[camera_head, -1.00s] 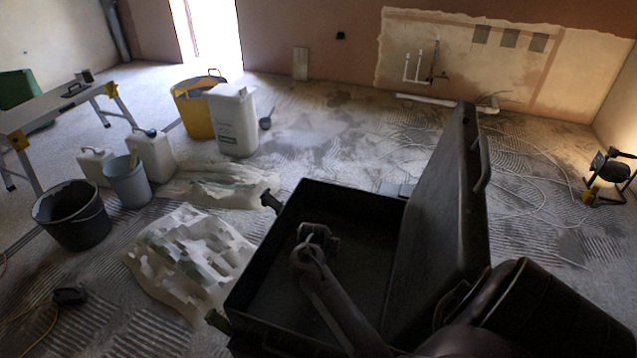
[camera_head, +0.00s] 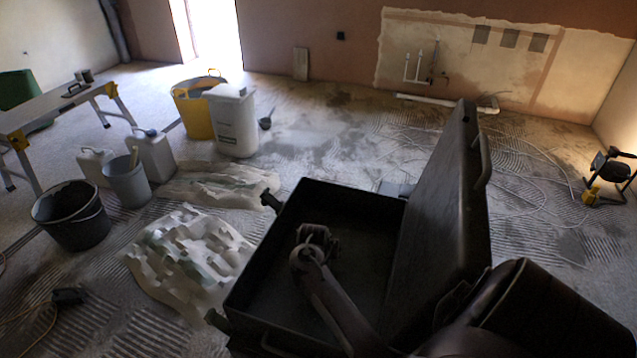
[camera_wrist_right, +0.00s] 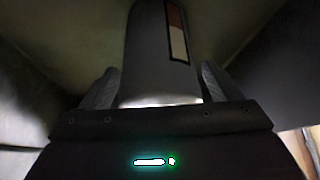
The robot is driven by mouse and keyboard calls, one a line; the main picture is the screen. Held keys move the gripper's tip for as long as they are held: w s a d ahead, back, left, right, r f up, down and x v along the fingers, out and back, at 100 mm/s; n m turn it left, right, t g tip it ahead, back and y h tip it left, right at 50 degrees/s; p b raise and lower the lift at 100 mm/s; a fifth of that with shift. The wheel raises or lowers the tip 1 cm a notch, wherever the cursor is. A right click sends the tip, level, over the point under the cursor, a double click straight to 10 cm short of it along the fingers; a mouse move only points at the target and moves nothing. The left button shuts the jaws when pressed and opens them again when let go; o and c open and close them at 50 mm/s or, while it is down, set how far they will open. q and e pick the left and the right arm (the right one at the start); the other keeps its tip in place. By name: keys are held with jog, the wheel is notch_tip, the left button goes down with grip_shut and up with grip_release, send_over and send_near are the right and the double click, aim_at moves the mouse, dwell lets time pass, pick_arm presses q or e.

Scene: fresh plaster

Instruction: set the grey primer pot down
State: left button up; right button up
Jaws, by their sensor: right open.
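A grey rounded body with a red and white label, which looks like the grey primer pot (camera_wrist_right: 150,45), fills the middle of the right wrist view. My right gripper (camera_wrist_right: 157,90) is open, with one finger on each side of it. Whether the fingers touch it I cannot tell. In the head view my right gripper (camera_head: 313,243) reaches down inside the open dark case (camera_head: 262,265). The pot cannot be made out there, in the dark behind the gripper and arm. My left gripper is not in view.
The case's raised lid (camera_head: 445,215) stands close to the right of my arm. Crumpled sheeting (camera_head: 190,255), a dark bucket (camera_head: 75,225), a grey bucket (camera_head: 128,185) and white canisters (camera_head: 155,158) are on the floor at left. A work lamp (camera_head: 608,175) stands far right.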

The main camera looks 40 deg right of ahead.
jog(key=shift+s+a+r, duration=0.1)
jog(key=shift+r, duration=0.35)
jog(key=p+v, duration=0.2)
jog(key=v, duration=0.3)
jog(key=shift+r, duration=0.15)
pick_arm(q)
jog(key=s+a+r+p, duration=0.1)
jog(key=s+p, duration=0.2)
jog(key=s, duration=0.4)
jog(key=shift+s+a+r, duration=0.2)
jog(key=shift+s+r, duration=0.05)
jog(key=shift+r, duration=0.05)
pick_arm(e)
jog(key=shift+v, duration=3)
jog(key=shift+a, duration=0.1)
